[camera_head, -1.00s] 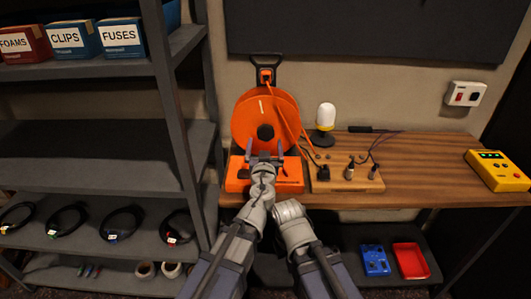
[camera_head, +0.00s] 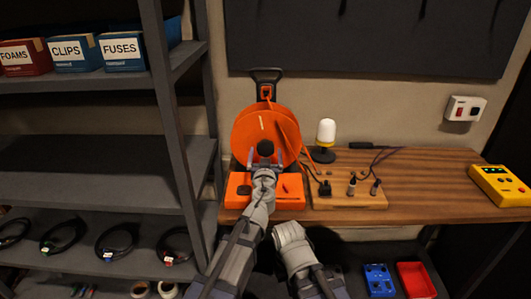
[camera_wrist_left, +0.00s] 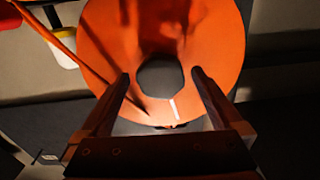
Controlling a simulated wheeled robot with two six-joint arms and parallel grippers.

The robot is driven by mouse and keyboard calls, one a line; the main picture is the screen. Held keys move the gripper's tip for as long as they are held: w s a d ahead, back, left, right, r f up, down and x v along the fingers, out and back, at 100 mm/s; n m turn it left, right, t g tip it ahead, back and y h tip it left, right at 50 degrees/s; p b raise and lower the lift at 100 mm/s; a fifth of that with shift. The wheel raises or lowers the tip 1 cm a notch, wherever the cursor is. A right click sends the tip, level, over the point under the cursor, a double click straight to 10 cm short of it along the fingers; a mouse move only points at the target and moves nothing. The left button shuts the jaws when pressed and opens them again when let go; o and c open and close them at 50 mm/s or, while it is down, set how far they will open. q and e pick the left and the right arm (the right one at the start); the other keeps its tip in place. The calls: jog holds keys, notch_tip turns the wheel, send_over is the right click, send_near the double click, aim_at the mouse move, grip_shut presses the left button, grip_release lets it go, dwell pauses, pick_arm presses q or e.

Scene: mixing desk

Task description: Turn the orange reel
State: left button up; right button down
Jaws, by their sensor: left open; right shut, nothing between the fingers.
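The orange reel (camera_head: 247,132) stands upright in its orange base (camera_head: 237,201) on the desk, with a dark hub (camera_head: 265,148) at its centre. A short pale stripe marks its face above the hub in the head view. My left gripper (camera_head: 264,158) is open in front of the hub. In the left wrist view, the open fingers of the left gripper (camera_wrist_left: 161,84) lie either side of the dark hub (camera_wrist_left: 163,80), and I cannot tell whether they touch it. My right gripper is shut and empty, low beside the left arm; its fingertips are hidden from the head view.
An orange cable runs from the reel toward a wooden block (camera_head: 340,201) with plugs. A white-topped lamp (camera_head: 326,132) stands behind it. A yellow device (camera_head: 500,185) is at the desk's right. A grey shelf (camera_head: 90,170) stands left. The desk between block and yellow device is mostly clear.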

pick_arm(q)
jog(key=shift+w, duration=0.65)
grip_shut()
dwell(0.4)
